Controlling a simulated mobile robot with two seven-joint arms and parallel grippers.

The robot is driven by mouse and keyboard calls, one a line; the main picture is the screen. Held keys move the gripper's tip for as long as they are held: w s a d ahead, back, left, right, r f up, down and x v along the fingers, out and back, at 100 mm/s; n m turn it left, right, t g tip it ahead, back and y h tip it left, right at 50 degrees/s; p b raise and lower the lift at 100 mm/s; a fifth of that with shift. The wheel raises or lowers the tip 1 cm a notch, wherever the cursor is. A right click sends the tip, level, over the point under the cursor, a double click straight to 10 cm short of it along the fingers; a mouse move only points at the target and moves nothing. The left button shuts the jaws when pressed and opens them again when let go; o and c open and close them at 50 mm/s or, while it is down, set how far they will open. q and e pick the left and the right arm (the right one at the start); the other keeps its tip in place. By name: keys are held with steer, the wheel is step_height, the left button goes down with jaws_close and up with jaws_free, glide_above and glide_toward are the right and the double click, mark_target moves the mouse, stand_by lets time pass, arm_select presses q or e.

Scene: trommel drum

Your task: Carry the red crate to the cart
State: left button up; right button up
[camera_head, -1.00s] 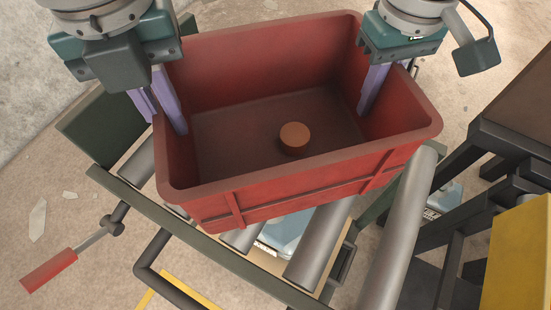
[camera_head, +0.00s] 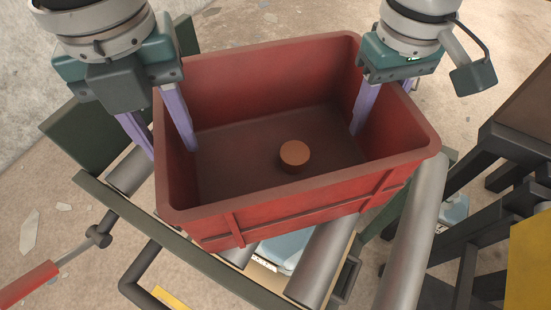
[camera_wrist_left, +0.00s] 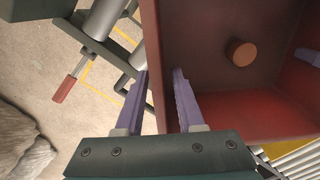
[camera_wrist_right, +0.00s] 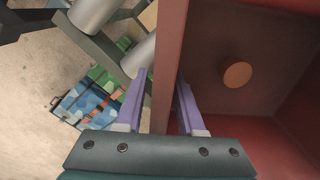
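The red crate (camera_head: 300,205) sits upright over a frame of grey rollers (camera_head: 415,235), apparently resting on them. A round orange-brown disc-like piece (camera_head: 295,155) lies inside on its floor. My left gripper (camera_head: 170,154) straddles the crate's left wall, one finger inside and one outside. In the left wrist view the fingers (camera_wrist_left: 162,72) stand apart around the wall. My right gripper (camera_head: 375,125) straddles the right wall; in the right wrist view its fingers (camera_wrist_right: 162,78) also stand apart around it. Both look open. I cannot tell which structure is the cart.
A crank with a red handle (camera_head: 30,284) sticks out at the left of the roller frame. A dark frame (camera_head: 490,210) with a yellow panel (camera_head: 530,260) stands at the right. A blue patterned case (camera_wrist_right: 95,98) lies below. Bare concrete floor surrounds.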

step_height(320, 180, up, 11)
steer(key=shift+r, duration=0.55)
arm_select(q)
step_height(320, 180, up, 12)
steer(key=shift+d, duration=0.1)
arm_select(e)
steer(key=shift+a, duration=0.1)
stand_by(0.4)
